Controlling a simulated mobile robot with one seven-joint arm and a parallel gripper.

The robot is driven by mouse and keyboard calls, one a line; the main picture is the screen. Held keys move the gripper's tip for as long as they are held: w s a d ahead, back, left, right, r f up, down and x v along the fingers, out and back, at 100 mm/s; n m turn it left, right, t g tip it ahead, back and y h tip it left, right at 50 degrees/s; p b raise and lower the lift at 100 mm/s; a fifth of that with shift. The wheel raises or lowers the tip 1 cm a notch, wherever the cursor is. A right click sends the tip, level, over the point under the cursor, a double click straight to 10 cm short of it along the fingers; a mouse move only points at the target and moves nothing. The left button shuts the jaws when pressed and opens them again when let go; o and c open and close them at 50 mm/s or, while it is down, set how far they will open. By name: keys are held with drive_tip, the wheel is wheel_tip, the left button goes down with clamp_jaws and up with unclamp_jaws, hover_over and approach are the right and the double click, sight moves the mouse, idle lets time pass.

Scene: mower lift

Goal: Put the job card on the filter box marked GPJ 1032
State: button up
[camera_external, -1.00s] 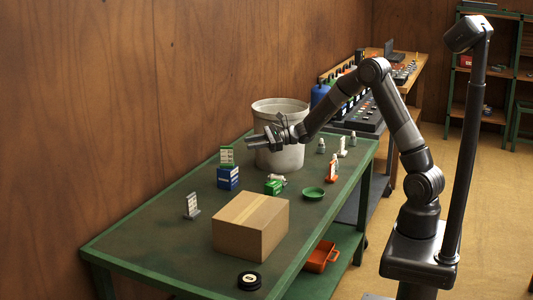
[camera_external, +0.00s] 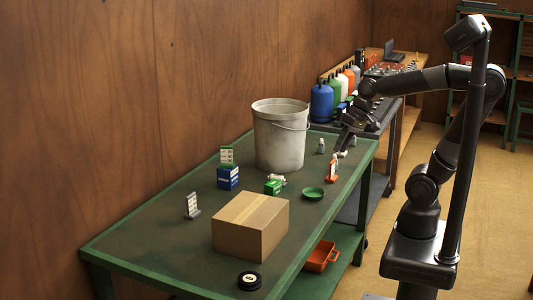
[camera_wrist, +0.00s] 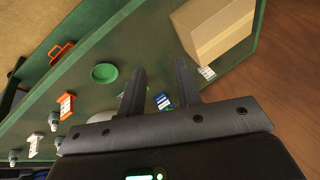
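In the external view, a blue box (camera_external: 228,178) stands on the green-edged table with a green-and-white card (camera_external: 227,156) upright at its top. A smaller green box (camera_external: 273,187) is right of it. Other cards stand upright: a white one in a grey holder (camera_external: 192,206), an orange one (camera_external: 332,170), and a white one mostly behind my gripper (camera_external: 340,154). No marking is readable, so I cannot tell which box is GPJ 1032 or which card is the job card. In the wrist view my gripper (camera_wrist: 160,78) is open, its fingers apart and empty. The blue box (camera_wrist: 163,101) shows beyond them.
A grey bucket (camera_external: 281,138) stands at the back, left of my gripper. A cardboard box (camera_external: 250,225) fills the front middle. A green dish (camera_external: 313,194), small bottles (camera_external: 321,146) and a black roll (camera_external: 249,281) are also there. The front left is clear.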

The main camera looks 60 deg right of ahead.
drive_tip(key=s+d+n+t+h, duration=0.1)
drive_tip(key=s+d+n+h, duration=0.2)
drive_tip(key=s+d, duration=0.1)
drive_tip(key=shift+s+d+r, duration=0.25)
drive_tip(key=shift+s+d, duration=0.05)
drive_tip(key=shift+s, duration=0.3)
